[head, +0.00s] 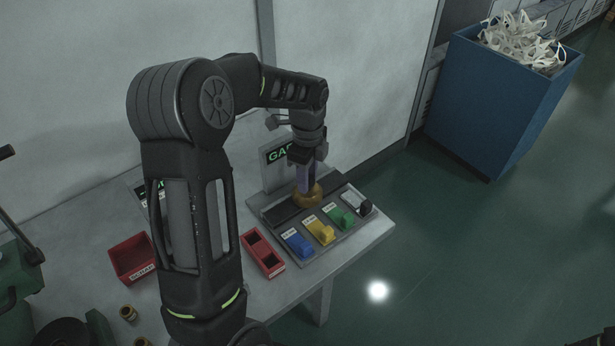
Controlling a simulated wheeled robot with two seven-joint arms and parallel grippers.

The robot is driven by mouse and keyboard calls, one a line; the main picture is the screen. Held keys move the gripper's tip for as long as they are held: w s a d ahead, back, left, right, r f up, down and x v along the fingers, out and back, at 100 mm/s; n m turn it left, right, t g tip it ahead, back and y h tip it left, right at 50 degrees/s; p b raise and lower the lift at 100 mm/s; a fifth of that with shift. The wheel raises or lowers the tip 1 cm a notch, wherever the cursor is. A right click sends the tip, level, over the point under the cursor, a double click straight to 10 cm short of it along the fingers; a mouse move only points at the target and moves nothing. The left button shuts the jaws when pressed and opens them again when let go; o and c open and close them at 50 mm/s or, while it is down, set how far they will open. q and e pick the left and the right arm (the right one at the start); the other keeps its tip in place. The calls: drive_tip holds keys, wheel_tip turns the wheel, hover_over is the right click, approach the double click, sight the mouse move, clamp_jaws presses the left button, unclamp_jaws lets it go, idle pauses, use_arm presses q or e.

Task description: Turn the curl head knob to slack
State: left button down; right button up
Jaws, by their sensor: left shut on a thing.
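My left gripper (306,187) points down behind this row. It is shut on a round brass-coloured piece (308,198) at the back of the panel, apart from the coloured knobs. The fingers hide part of this piece.
A sign with green lettering (277,155) stands behind the panel. A two-pocket red tray (263,252) sits left of the panel, and a red bin (131,258) further left. Small brass cups (128,313) stand near the front. A blue bin (497,100) of white scraps is on the floor.

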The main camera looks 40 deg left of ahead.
use_arm(q)
drive_tip(key=n+b, duration=0.1)
drive_tip(key=n, duration=0.7)
drive_tip(key=n+b, duration=0.1)
drive_tip(key=n, duration=0.2)
drive_tip(key=shift+n, duration=0.4)
drive_tip(key=n, duration=0.3)
drive_tip(key=shift+n, duration=0.3)
drive_tip(key=n, duration=0.6)
drive_tip(key=shift+r, duration=0.1)
drive_tip(key=n, duration=0.6)
drive_tip(key=c, duration=0.9)
unclamp_jaws()
drive_tip(key=shift+c, duration=0.2)
